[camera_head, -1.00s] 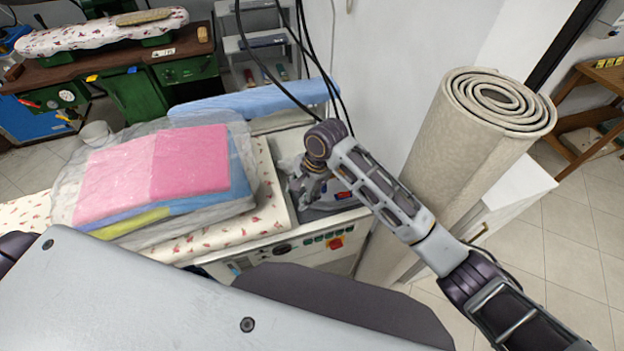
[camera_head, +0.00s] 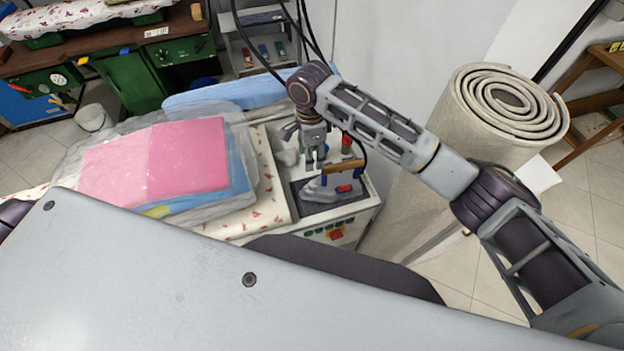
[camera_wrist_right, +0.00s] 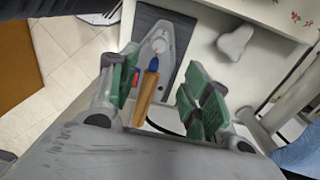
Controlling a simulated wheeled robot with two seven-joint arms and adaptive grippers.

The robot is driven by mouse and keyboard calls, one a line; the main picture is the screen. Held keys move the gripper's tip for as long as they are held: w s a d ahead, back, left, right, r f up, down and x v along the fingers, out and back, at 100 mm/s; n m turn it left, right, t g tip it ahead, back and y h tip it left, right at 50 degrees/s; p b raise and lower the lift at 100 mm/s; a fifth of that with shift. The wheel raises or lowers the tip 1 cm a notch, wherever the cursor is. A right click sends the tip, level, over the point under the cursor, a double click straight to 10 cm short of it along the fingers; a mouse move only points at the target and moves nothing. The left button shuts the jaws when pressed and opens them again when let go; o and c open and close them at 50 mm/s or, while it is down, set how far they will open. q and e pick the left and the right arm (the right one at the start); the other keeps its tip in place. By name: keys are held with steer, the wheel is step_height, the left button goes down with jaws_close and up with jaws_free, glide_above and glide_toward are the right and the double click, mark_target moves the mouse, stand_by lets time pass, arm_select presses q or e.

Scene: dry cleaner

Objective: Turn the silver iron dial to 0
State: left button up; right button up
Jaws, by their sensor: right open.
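The silver iron (camera_head: 326,191), with a wooden handle and blue fittings, sits on a dark rest at the right end of the ironing station. In the right wrist view the iron (camera_wrist_right: 146,52) points away between my fingers, its handle (camera_wrist_right: 146,99) nearer the palm. A small pale round part (camera_wrist_right: 158,45) lies ahead of the blue fitting; I cannot tell whether it is the dial, and no number is readable. My right gripper (camera_head: 314,162) is open and empty, pointing down above and just behind the iron; its green-padded fingers (camera_wrist_right: 160,84) show apart. My left gripper is out of view.
Bagged folded pink laundry (camera_head: 165,160) lies on the floral board left of the iron. A red-topped part (camera_head: 346,143) and dark cables stand close behind it. A rolled carpet (camera_head: 440,170) stands to the right. A white lump (camera_wrist_right: 235,42) lies beside the rest.

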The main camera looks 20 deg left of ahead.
mark_target(312, 183)
steer(key=shift+f, duration=0.15)
steer(key=shift+s+d+f+b, duration=0.15)
steer(key=shift+f+b, duration=0.1)
steer(key=shift+f, duration=3.15)
steer(key=shift+s+a+f+b, duration=0.1)
steer(key=shift+f+b, duration=0.15)
steer(key=shift+f, duration=3.15)
steer(key=shift+d, duration=0.1)
steer(key=c, duration=1)
